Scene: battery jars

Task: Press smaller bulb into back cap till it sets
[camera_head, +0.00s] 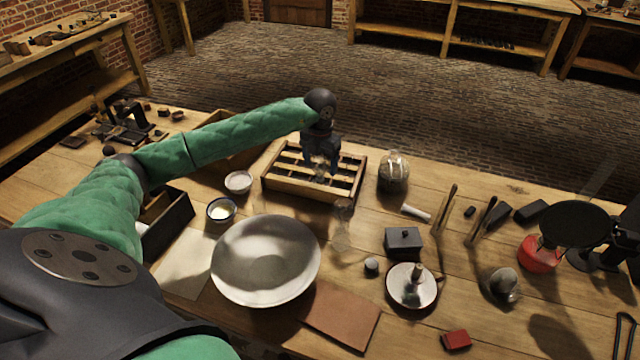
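My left gripper (320,170) points down over the slatted wooden rack (273,186) at the middle back of the table. Something small, pale and glassy shows at its fingertips. I cannot tell whether it is the smaller bulb or whether the fingers grip it. A clear glass bulb shape (342,212) stands in front of the rack. A rounder, larger glass vessel with dark contents (393,174) stands to the right of the rack. I cannot make out the back cap; it may be hidden by the gripper. My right gripper is not in view.
A wide pale bowl (265,260) and two small bowls stand left of centre. A dark lidded box (403,241), a candle dish (413,287) and a brown leather sheet (341,314) lie in front. A red-based burner (540,254) stands at right.

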